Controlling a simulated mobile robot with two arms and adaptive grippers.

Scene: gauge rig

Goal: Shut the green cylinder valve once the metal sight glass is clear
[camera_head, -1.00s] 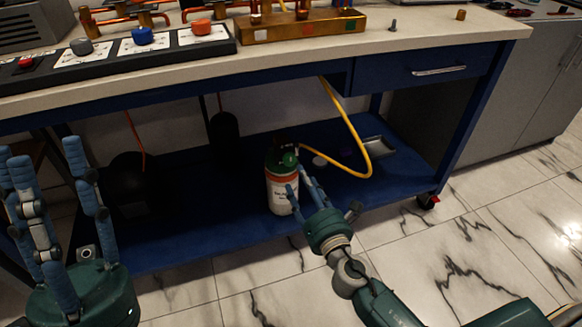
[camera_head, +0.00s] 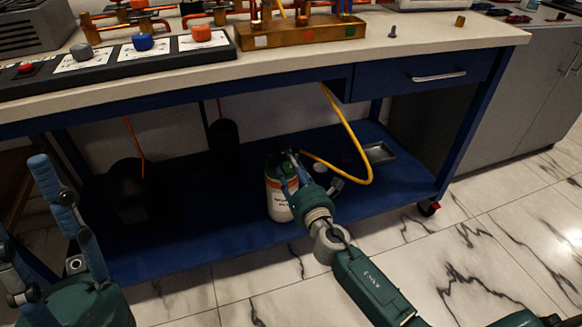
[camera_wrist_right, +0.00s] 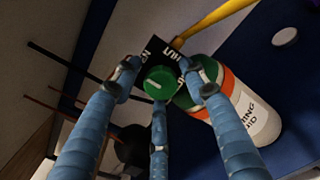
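The gas cylinder (camera_head: 279,205), with a green top, orange band and white label, stands on the blue lower shelf. Its round green valve knob (camera_wrist_right: 160,84) shows in the right wrist view, in front of a dark tag with white letters. My right gripper (camera_head: 290,168) is at the cylinder's top and hides the knob in the head view. In the wrist view its three blue fingers (camera_wrist_right: 160,88) are spread around the knob, with small gaps at the sides. My left gripper (camera_head: 40,225) is open and empty at lower left. I cannot pick out the metal sight glass.
A yellow hose (camera_head: 353,135) loops from the bench to the cylinder. A brass block (camera_head: 300,32) and a panel with grey, blue and orange knobs (camera_head: 143,42) sit on the bench top (camera_head: 440,35). A metal tray (camera_head: 379,152) lies right on the shelf. A dark container (camera_head: 130,182) stands left.

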